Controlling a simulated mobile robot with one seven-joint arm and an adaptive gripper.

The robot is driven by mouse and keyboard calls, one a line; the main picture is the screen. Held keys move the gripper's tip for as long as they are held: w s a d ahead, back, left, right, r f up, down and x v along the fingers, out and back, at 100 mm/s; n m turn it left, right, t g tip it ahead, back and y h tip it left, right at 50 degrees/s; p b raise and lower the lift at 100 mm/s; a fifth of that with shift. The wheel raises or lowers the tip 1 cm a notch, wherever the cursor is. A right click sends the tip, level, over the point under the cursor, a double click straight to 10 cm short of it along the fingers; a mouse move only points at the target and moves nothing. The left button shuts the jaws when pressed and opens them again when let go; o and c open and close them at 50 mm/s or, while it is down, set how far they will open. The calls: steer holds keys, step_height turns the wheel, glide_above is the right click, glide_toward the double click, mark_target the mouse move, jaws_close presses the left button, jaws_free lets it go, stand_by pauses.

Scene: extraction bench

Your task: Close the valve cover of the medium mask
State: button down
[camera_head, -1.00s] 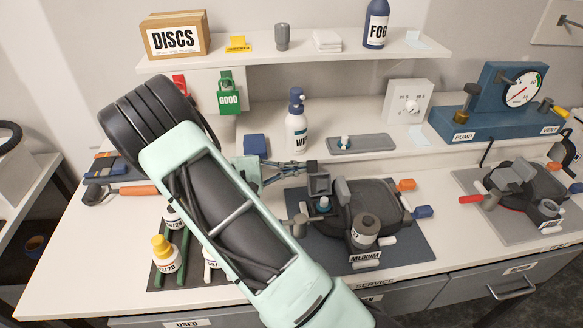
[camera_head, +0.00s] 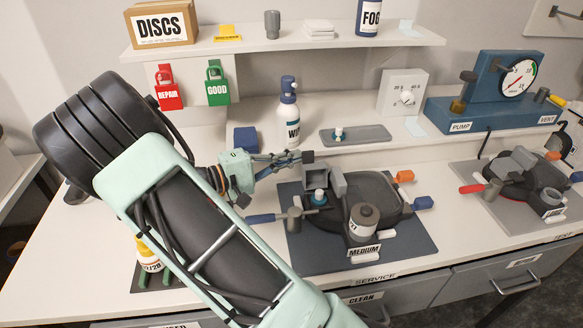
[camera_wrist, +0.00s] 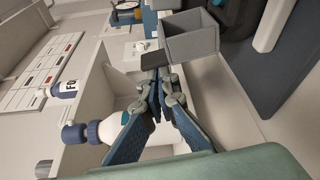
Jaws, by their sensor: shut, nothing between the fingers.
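The medium mask (camera_head: 379,192), dark grey, lies on a blue-grey mat marked MEDIUM. At its left side a grey, box-like valve cover (camera_head: 324,180) stands raised, its hollow side showing, behind a valve with a blue part (camera_head: 318,197). My gripper (camera_head: 307,157) is shut and empty, reaching in from the left just behind the cover. In the wrist view, my gripper's fingertips (camera_wrist: 153,62) meet beside the grey hollow cover (camera_wrist: 203,48). I cannot tell whether they touch it.
A wipe bottle (camera_head: 288,120) and a grey tray (camera_head: 355,136) stand behind the gripper. A canister (camera_head: 363,219) and a left-hand knob (camera_head: 294,212) stand close to the cover. Another mask (camera_head: 519,175) lies at right. An overhead shelf (camera_head: 285,46) spans the back.

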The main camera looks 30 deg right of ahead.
steer(key=shift+s+a+r+m+h+b, duration=0.2)
steer(key=shift+s+r+m+h+b, duration=0.1)
steer(key=shift+s+m+b, duration=0.4)
steer(key=shift+s+a+r+m+h+b, duration=0.15)
steer(key=shift+s+r+m+b, duration=0.1)
steer(key=shift+s+m+b, duration=0.45)
steer(key=shift+s+a+r+m+h+b, duration=0.25)
steer(key=shift+s+m+b, duration=0.25)
steer(key=shift+m, duration=0.3)
steer(key=shift+s, duration=0.1)
steer(key=shift+r, duration=0.1)
